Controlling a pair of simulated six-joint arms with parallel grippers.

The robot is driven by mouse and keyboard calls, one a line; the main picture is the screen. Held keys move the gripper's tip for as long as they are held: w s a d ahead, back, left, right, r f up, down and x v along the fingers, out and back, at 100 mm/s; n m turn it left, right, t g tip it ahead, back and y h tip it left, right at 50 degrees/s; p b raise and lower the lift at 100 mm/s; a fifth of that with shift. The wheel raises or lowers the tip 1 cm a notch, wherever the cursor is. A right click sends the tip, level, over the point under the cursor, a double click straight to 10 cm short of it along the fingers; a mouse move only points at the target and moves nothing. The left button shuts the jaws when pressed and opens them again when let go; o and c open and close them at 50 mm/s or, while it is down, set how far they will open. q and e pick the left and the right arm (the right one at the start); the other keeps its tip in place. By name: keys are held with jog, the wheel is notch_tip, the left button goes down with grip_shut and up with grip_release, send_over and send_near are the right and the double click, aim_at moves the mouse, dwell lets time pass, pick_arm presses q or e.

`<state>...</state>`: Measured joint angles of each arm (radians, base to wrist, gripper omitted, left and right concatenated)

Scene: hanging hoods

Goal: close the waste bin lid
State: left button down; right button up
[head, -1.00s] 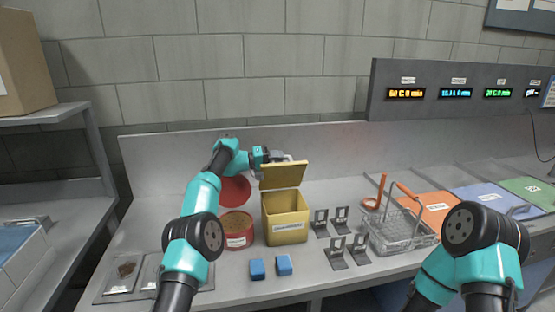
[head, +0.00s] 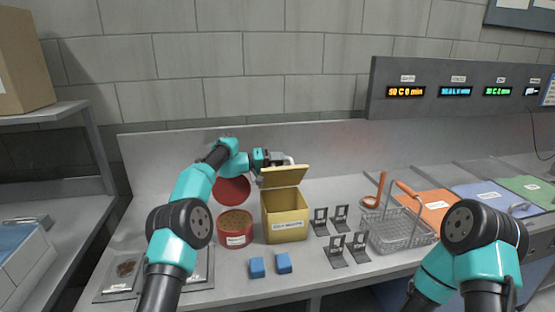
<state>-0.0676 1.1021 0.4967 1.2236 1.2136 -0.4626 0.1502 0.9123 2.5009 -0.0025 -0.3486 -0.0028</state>
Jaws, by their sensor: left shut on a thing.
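The yellow waste bin (head: 286,222) stands on the bench with a white label on its front. Its yellow lid (head: 284,178) is raised at the back and tilts, leaving the bin's mouth open. My left gripper (head: 288,164) is at the lid's upper edge and is shut on it; the lid partly hides the fingers. My right arm shows at the lower right, but its gripper is out of view.
A red tub (head: 235,238) with brown contents and a red round lid (head: 232,191) stand left of the bin. Two blue blocks (head: 257,267) lie in front. Several metal stands (head: 334,250) and a wire basket (head: 402,232) are to the right.

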aim_at(279, 176)
pick_arm(q)
jog(key=shift+s+d+f+m, duration=0.15)
jog(key=shift+s+d+m, duration=0.05)
jog(key=shift+s+m, duration=0.45)
jog(key=shift+s+d+f+m, duration=0.1)
jog(key=shift+s+d+m, duration=0.05)
jog(key=shift+s+m, duration=0.45)
jog(key=shift+s+d+f+m, duration=0.25)
jog(key=shift+s+f+m, duration=0.45)
jog(key=shift+s+m, duration=0.15)
jog(key=shift+s+d+f+m, duration=0.25)
jog(key=shift+s+f+m, duration=0.45)
jog(key=shift+m, duration=0.1)
jog(key=c, duration=1.1)
grip_release()
jog(key=shift+o, duration=0.2)
jog(key=shift+a+f, duration=0.1)
jog(key=shift+s+a, duration=0.1)
jog(key=shift+a, duration=0.25)
jog(key=v, duration=1.6)
jog(key=shift+a, duration=0.3)
